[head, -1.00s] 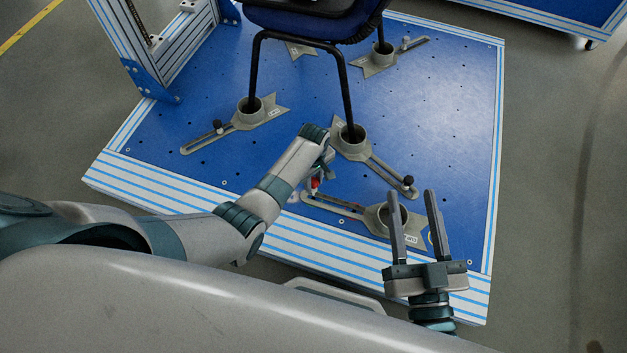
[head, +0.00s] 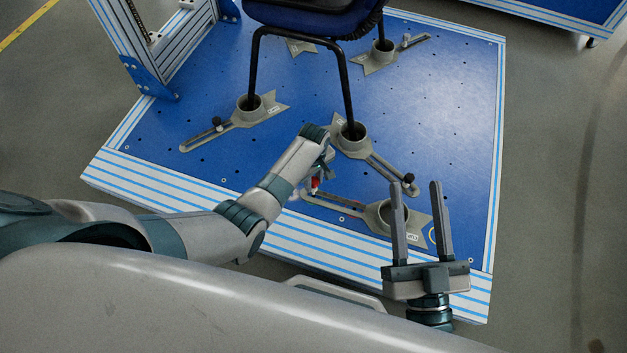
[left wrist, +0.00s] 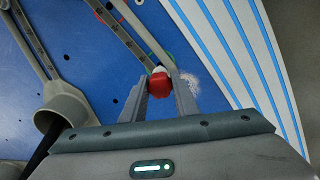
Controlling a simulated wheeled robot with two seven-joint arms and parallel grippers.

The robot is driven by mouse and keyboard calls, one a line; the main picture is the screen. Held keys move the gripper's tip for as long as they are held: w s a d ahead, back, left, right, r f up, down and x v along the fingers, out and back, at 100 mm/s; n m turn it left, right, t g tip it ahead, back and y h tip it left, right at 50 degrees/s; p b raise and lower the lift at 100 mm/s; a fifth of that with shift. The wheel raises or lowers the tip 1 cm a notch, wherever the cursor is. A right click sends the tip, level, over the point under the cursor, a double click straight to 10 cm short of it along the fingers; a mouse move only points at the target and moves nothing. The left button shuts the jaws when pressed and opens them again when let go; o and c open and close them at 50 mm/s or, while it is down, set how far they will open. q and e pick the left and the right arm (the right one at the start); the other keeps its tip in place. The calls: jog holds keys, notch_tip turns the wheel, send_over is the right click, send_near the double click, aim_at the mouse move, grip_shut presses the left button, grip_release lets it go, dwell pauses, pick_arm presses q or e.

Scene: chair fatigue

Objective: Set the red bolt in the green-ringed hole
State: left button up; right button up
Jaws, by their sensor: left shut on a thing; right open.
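The red bolt (left wrist: 158,85) is between the fingertips of my left gripper (left wrist: 162,90), which is shut on it. In the head view the bolt (head: 315,183) is a small red spot below the left gripper (head: 322,172). In the left wrist view, the bolt is at the near end of a grey slotted bar (left wrist: 135,38). Parts of a green ring (left wrist: 151,60) show beside that end; the bolt and bar hide the rest, so I cannot tell whether the bolt is in the hole. My right gripper (head: 417,205) is open and empty.
The loose grey clamp (head: 424,232) lies on the blue platform (head: 455,130), close to my right gripper. Chair legs (head: 347,90) stand in other clamp cups. Another red piece (left wrist: 103,12) shows beyond the bar. The platform's right side is mostly clear.

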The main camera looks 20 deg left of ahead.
aim_at(314, 188)
pick_arm(q)
jog(key=shift+p, duration=0.85)
dwell(1.6)
jog(key=shift+f+b, duration=1.95)
jog(key=shift+f, duration=0.6)
dwell(0.3)
jog(key=o, duration=1.1)
jog(key=shift+c, duration=0.2)
jog(key=shift+r, duration=0.15)
notch_tip(314, 188, up, 17)
jog(key=p, duration=0.7)
jog(key=shift+p, duration=0.35)
jog(key=shift+r, duration=0.1)
